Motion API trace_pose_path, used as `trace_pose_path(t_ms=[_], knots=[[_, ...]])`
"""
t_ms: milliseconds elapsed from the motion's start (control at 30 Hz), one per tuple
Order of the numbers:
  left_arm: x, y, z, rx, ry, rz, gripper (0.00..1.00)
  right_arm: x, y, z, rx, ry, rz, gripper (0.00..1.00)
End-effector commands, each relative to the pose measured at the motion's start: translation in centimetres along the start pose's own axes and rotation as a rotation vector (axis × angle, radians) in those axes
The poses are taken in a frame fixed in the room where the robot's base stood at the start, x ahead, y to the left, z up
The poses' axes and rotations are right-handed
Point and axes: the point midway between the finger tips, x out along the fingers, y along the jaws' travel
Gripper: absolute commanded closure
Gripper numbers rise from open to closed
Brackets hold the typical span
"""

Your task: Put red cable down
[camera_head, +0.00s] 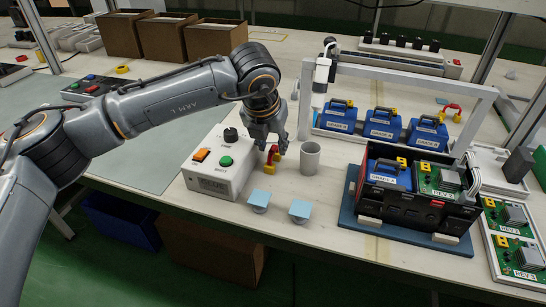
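My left gripper (273,146) points down beside the white control box (218,166). It appears closed on a small red-and-yellow piece, the red cable (271,157), which shows just below its fingertips. The cable's lower yellow end is close to the tabletop; I cannot tell whether it touches. My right gripper is not in view.
A grey cup (310,158) stands just right of the cable. Two light-blue-topped pieces (259,199) (300,209) lie in front. A black case (409,205) with a blue battery (390,174) and a green board (438,180) sits on a blue mat (350,221) at right.

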Motion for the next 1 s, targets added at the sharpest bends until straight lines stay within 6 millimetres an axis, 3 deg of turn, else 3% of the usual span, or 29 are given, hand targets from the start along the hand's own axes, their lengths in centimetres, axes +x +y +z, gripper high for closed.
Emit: trace_pose_path(t_ms=[167, 433, 733, 900, 1000], knots=[[1.3, 0.0, 0.2, 0.000, 0.002, -0.002, 0.66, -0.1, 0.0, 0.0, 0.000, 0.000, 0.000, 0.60], [5.1, 0.2, 0.9, 0.001, 0.002, -0.002, 0.66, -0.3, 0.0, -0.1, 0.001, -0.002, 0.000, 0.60], [5.6, 0.2, 0.9, 0.002, 0.000, -0.003, 0.66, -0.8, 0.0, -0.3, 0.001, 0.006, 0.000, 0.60], [5.6, 0.2, 0.9, 0.001, 0.000, -0.003, 0.99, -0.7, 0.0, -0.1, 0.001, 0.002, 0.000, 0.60], [5.6, 0.2, 0.9, 0.001, 0.000, -0.003, 1.00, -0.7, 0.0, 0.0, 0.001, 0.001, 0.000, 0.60]])
